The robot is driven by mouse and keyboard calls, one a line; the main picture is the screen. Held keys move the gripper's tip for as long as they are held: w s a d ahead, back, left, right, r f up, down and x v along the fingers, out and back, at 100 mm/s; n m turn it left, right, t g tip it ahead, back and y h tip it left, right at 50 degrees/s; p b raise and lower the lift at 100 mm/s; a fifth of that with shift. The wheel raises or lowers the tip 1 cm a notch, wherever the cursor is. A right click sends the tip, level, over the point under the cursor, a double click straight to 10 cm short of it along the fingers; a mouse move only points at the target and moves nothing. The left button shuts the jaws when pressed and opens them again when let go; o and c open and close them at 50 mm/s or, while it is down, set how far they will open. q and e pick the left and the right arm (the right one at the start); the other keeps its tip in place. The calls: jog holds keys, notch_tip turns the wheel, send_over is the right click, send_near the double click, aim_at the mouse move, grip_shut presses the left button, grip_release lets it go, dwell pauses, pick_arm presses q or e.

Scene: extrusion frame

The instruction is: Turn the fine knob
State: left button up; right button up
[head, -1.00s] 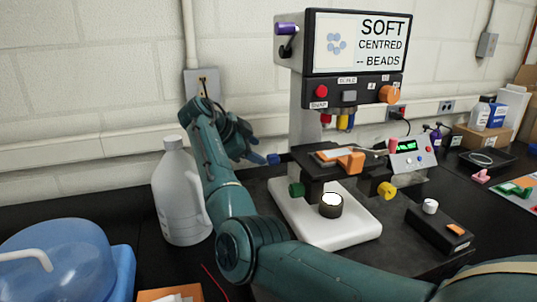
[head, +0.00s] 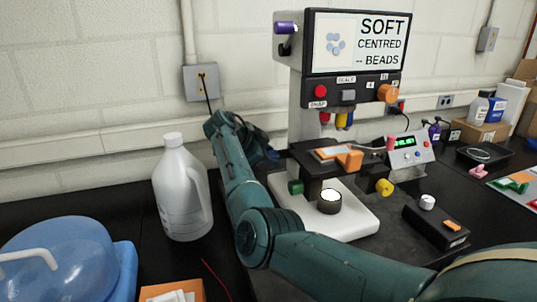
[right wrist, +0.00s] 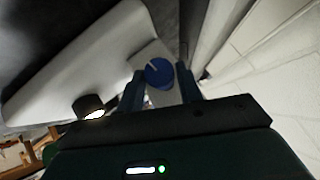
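The blue knob (right wrist: 158,72) with a white line on its face shows in the right wrist view; I take it as the fine knob. My right gripper (right wrist: 160,80) is open, with its two dark fingers on either side of the knob; I see no clear grip on it. In the head view, my right arm reaches across to the left side of the microscope (head: 348,57), and the right gripper (head: 266,152) is close to its stand, fingertips mostly hidden. The blue knob is not clearly visible there. My left gripper is not in view.
A green knob (head: 295,187) and a yellow knob (head: 384,187) flank the stage (head: 325,158). A white jug (head: 182,195) stands left of my arm. A blue container (head: 60,262) is at front left. A control box (head: 409,152) stands right of the stage.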

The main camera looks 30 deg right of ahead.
jog(key=c, duration=0.5)
jog(key=shift+f+t+b, duration=0.3)
jog(key=shift+f+b, duration=0.1)
jog(key=shift+b, duration=0.65)
jog(key=shift+c, duration=0.2)
jog(key=shift+s+f+m+h+b, duration=0.15)
jog(key=shift+m+h+b, duration=0.2)
jog(key=shift+b, duration=0.4)
jog(key=shift+m+t+b, duration=0.25)
jog(key=shift+t+b, duration=0.25)
jog(key=shift+b, duration=0.35)
jog(key=t+b, duration=0.1)
jog(key=b, duration=0.1)
jog(key=shift+m+h+b, duration=0.3)
jog(key=shift+h+b, duration=0.05)
jog(key=shift+s+r+m+t+b, duration=0.1)
jog(key=shift+r+m+t+b, duration=0.2)
jog(key=shift+b, duration=0.7)
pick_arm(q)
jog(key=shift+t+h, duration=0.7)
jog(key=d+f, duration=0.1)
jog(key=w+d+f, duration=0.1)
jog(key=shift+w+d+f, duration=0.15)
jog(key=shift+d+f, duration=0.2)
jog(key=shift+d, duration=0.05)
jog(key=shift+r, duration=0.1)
pick_arm(e)
jog(key=o, duration=1)
jog(key=shift+c, duration=0.2)
